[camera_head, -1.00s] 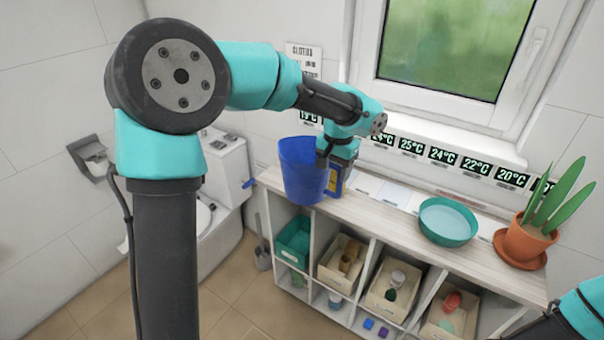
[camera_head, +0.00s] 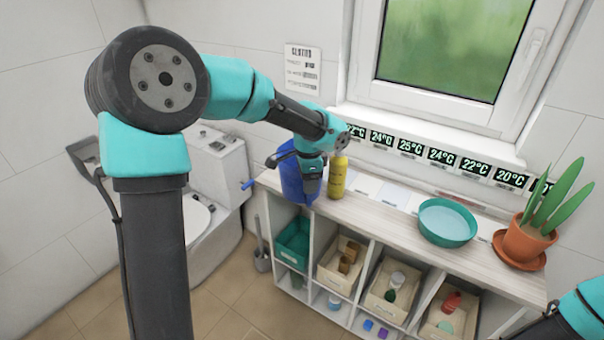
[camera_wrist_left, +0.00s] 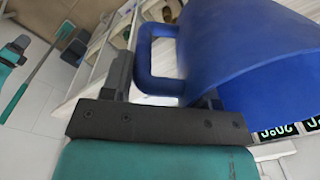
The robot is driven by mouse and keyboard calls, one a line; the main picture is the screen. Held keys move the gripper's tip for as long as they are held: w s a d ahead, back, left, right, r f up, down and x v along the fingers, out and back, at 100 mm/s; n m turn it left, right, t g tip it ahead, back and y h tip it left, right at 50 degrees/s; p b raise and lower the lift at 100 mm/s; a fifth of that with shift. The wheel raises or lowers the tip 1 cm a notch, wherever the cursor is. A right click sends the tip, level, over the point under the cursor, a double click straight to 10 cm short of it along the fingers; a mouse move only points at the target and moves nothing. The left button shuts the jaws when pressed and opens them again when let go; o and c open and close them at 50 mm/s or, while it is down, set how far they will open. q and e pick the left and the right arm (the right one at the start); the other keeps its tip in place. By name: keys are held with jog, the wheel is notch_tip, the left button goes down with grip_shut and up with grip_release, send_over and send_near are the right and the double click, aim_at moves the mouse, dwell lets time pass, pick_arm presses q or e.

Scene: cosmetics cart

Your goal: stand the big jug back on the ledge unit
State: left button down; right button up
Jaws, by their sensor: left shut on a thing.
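The big blue jug (camera_head: 291,180) is at the left end of the ledge unit (camera_head: 375,212), partly hidden behind my left gripper (camera_head: 309,198). I cannot tell whether its base touches the top. In the left wrist view the jug's blue wall and opening (camera_wrist_left: 245,50) fill the upper right. My left gripper (camera_wrist_left: 160,88) is shut on its squared handle there. Of my right arm, only a link shows at the lower right corner of the head view; its gripper is out of view.
A yellow bottle (camera_head: 338,177) stands close right of the jug. A teal bowl (camera_head: 447,222) and a potted plant (camera_head: 526,238) stand further right on the top. Bins with small items fill the cubbies below. The toilet (camera_head: 212,165) is at left.

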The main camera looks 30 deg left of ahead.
pick_arm(q)
jog(key=w+a, duration=0.3)
jog(key=w, duration=0.4)
jog(key=w+a+f, duration=0.1)
jog(key=w+a, duration=0.3)
jog(key=w, duration=0.3)
jog(key=shift+a+f, duration=0.2)
jog(key=shift+f, duration=0.05)
jog(key=shift+w, duration=0.1)
jog(key=shift+f, duration=1.85)
jog(key=shift+c, duration=1.9)
grip_release()
notch_tip(320, 180, up, 12)
jog(key=shift+s, duration=0.2)
jog(key=shift+d, duration=0.1)
